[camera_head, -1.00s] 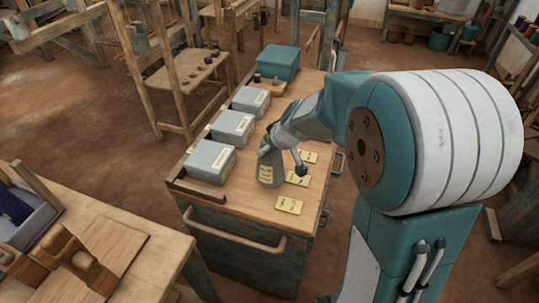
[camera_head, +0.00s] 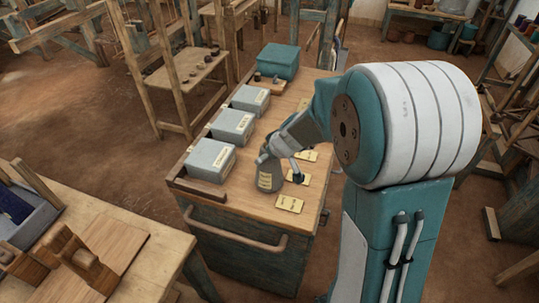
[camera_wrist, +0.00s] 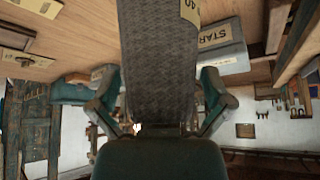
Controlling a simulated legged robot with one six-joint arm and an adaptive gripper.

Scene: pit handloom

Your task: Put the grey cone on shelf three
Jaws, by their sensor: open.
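The grey cone (camera_head: 267,182), with a pale yellow label, stands upright on the wooden top of the cabinet (camera_head: 255,208), near its front end. My gripper (camera_head: 278,162) is at the cone's upper part, with one finger showing on its right side. In the wrist view the cone (camera_wrist: 160,50) fills the middle as a grey, ribbed surface. The open fingers of my gripper (camera_wrist: 160,88) stand on either side of it; contact cannot be told. Part of the cone's label shows at the top edge. I cannot make out which place is shelf three.
Several grey lidded boxes with labels (camera_head: 210,160) line the cabinet's left side. Yellow cards (camera_head: 289,204) lie to the right of the cone. A teal box (camera_head: 278,62) stands at the far end. A wooden table (camera_head: 130,235) is at the lower left.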

